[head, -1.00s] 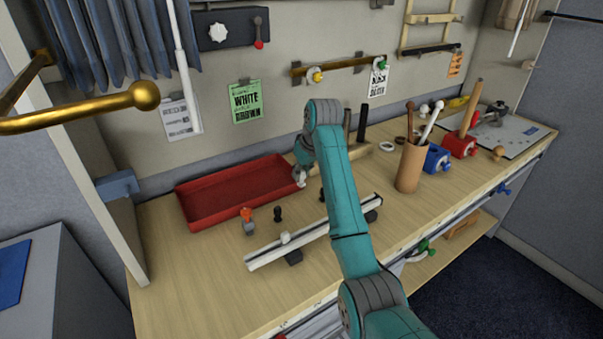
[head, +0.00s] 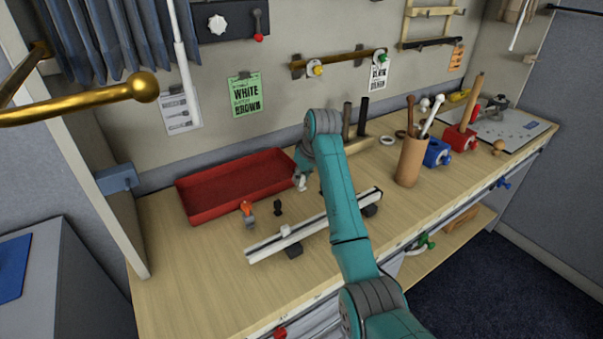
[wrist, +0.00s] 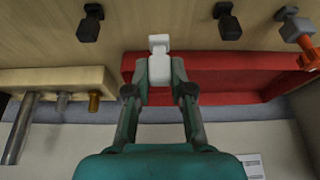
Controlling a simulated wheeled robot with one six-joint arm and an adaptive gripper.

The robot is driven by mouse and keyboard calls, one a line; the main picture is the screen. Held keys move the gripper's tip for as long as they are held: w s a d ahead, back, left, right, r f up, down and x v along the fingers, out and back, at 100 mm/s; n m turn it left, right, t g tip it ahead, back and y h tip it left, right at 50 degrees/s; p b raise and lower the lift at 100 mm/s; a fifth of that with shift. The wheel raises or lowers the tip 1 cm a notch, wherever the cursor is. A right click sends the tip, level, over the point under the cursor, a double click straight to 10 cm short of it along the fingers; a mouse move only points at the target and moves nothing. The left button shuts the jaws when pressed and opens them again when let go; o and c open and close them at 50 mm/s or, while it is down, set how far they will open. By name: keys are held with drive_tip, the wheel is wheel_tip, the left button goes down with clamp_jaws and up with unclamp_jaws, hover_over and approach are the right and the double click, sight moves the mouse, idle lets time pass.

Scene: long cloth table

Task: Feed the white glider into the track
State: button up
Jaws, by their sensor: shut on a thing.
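The white glider (wrist: 159,66) is between the fingertips of my gripper (wrist: 158,82) in the wrist view; my gripper is shut on it. In the head view my gripper (head: 301,176) is beside the red tray's right end, behind the track, and the white glider (head: 301,184) shows small below it. The track (head: 262,250) is a long pale rail on dark feet, lying diagonally on the table; my arm hides part of it. The glider is apart from it. A small white block (head: 285,232) sits on the track.
A red tray (head: 194,222) lies behind. A black piece (head: 278,208) and an orange-and-grey piece (head: 248,214) stand between tray and track. Dark pieces (wrist: 90,22) (wrist: 228,22) show in the wrist view. A brown cup of tools (head: 411,163) stands right. The table's front left is clear.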

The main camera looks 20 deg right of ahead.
sight(302, 188)
drive_tip(key=shift+f, duration=2.9)
drive_tip(key=o, duration=0.8)
drive_tip(key=shift+o, duration=0.2)
drive_tip(key=shift+r, duration=0.15)
clamp_jaws()
